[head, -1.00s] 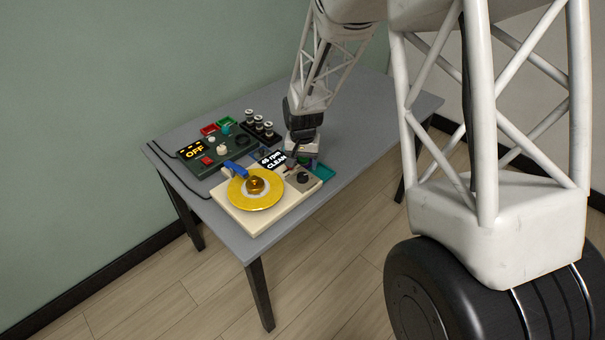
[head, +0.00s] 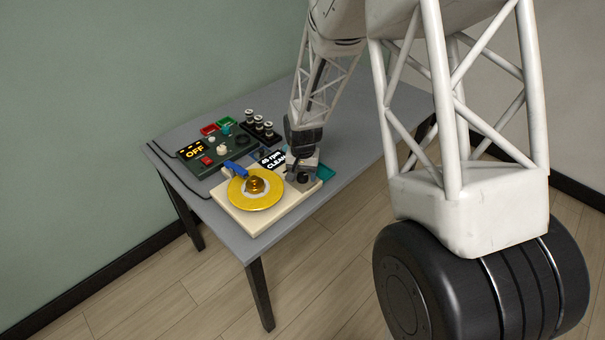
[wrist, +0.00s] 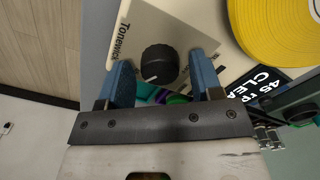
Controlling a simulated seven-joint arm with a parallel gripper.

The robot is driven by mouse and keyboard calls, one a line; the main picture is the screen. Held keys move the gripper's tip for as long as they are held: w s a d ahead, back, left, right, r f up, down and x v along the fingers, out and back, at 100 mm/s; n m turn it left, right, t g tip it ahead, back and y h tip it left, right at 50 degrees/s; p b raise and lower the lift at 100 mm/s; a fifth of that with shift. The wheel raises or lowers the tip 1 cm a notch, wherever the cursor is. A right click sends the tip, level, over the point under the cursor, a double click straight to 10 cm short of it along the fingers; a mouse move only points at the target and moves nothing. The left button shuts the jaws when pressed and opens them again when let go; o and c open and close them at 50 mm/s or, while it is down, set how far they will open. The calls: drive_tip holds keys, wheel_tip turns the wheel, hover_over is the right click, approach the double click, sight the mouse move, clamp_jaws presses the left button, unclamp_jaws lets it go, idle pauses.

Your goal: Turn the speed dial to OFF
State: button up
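The speed dial (wrist: 159,63) is a ribbed black knob with a white pointer line, on a grey plate marked "Tonewick". In the head view the dial (head: 303,178) shows at the right corner of the cream turntable (head: 262,224). The turntable's small display (head: 273,160) reads "45 rpm" and "CLEAN". My gripper (wrist: 161,60) is open, with one blue finger on each side of the dial and a gap visible on both sides. In the head view my gripper (head: 302,168) is over that corner; I cannot tell how far down the fingers reach.
A yellow record (head: 241,196) lies on the turntable with a blue part (head: 236,167) at its edge. Behind stands a dark green control box with an "OFF" display (head: 193,150). Red and green trays (head: 209,129) and black-and-silver jars (head: 268,128) stand behind. The table's right part is clear.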

drive_tip(key=c, duration=0.8)
drive_tip(key=shift+o, duration=0.2)
drive_tip(key=n, duration=1)
drive_tip(key=shift+n, duration=0.4)
drive_tip(key=n, duration=1.3)
